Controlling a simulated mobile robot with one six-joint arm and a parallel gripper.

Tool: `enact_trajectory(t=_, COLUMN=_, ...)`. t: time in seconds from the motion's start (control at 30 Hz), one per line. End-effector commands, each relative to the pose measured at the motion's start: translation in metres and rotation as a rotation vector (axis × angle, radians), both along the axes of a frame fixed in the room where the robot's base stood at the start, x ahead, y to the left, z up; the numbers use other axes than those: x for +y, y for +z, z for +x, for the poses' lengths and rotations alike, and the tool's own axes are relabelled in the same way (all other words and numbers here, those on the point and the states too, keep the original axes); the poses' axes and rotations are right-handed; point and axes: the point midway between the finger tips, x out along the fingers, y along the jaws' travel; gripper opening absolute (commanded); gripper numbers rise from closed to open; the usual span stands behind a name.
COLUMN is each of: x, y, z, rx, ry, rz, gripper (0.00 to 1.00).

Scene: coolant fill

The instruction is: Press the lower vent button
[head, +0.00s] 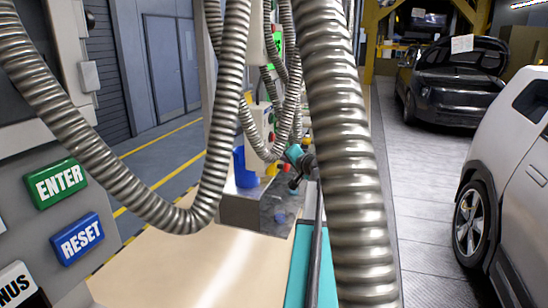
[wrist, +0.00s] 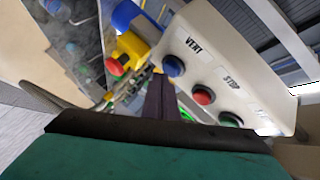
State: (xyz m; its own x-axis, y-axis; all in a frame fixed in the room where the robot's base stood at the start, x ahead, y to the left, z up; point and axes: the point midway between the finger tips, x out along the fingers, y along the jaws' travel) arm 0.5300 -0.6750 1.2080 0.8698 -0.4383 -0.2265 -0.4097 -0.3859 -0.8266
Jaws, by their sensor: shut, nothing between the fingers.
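In the wrist view a white control box (wrist: 235,60) carries a blue button (wrist: 172,66) beside the label VENT, a red button (wrist: 203,95) beside STOP and a green button (wrist: 229,120). My gripper (wrist: 159,82) is shut and empty, its dark fingertips just left of and slightly below the blue button in the picture. I cannot tell whether they touch it. In the head view my gripper (head: 294,182) is small beyond the hanging hoses, and its fingertips are hard to make out. Which vent button is lower cannot be told for sure.
A yellow box with a red button (wrist: 115,66) sits left of my fingers. In the head view, ribbed metal hoses (head: 345,150) hang in front. A panel with ENTER (head: 57,184) and RESET (head: 77,239) buttons stands at left. Cars (head: 510,190) stand at right.

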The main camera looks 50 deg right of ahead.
Motion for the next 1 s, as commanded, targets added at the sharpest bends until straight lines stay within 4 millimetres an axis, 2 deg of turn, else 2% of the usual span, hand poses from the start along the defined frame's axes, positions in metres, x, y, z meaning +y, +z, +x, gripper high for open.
enact_trajectory(t=1.0, x=0.0025, y=0.0001, z=0.0080, rx=-0.001, ry=0.001, rz=0.000, gripper=0.00)
